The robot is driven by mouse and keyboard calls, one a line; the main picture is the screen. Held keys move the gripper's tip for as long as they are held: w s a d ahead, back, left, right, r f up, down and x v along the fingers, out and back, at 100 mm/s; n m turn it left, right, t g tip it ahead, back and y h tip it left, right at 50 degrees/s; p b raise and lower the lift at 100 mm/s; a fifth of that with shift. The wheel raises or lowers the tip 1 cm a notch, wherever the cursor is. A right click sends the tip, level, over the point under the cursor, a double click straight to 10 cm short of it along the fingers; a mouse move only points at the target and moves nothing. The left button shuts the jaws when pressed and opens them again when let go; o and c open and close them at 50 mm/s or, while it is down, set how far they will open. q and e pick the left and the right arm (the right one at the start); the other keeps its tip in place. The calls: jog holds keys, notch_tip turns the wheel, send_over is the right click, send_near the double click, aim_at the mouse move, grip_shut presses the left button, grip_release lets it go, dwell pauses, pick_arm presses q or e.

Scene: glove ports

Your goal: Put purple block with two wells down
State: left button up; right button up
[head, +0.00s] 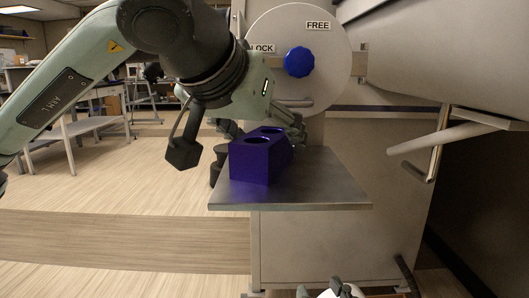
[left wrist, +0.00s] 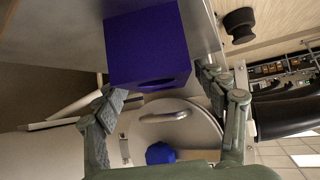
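The purple block (head: 258,158) is a glossy box with round wells in its top. In the head view it appears to stand upright on the metal shelf (head: 330,190), near its left side. My left gripper (head: 290,128) is low behind the block, its fingers partly hidden. In the left wrist view its two fingers (left wrist: 162,82) are spread wide, one toward each side of the block's end (left wrist: 147,45). A thin gap shows at the right finger; contact at the left finger is unclear. My right gripper (head: 338,290) shows only partly at the bottom edge.
A round door (head: 335,45) with a blue knob (head: 299,62) and LOCK and FREE labels stands behind the shelf. A metal bar handle (head: 440,145) sticks out at the right. The shelf's right part is bare. Work tables (head: 85,128) stand farther back at the left.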

pick_arm(q)
grip_shut()
jog(key=shift+r, duration=0.1)
jog(key=shift+r, duration=0.1)
dwell(0.4)
